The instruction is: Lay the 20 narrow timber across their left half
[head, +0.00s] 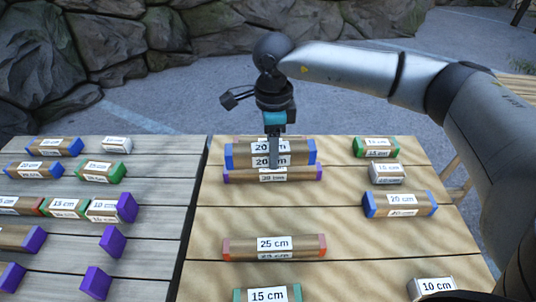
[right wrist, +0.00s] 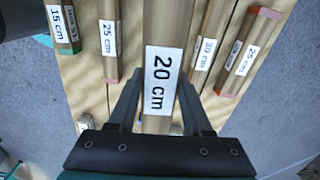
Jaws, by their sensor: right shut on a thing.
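A timber labelled 20 cm with blue ends (head: 298,154) is between the fingers of my right gripper (head: 274,160), over the back middle of the right-hand table. In the right wrist view the same timber (right wrist: 162,110) runs between the two fingers, its label facing the camera. It seems raised above the timbers below. A purple-ended timber (head: 305,175) shows just in front of and below it; its label is hard to read. Another timber, mostly hidden, shows behind. A second blue-ended 20 cm timber (head: 422,205) lies at the right. My left gripper is not in view.
On the right-hand table (head: 340,222) lie a red-ended 25 cm timber (head: 300,246), a green-ended 15 cm one (head: 240,297), a white-ended 10 cm one (head: 415,287) and a green-ended one (head: 375,147). The left-hand table (head: 155,240) holds several timbers and purple blocks (head: 111,242).

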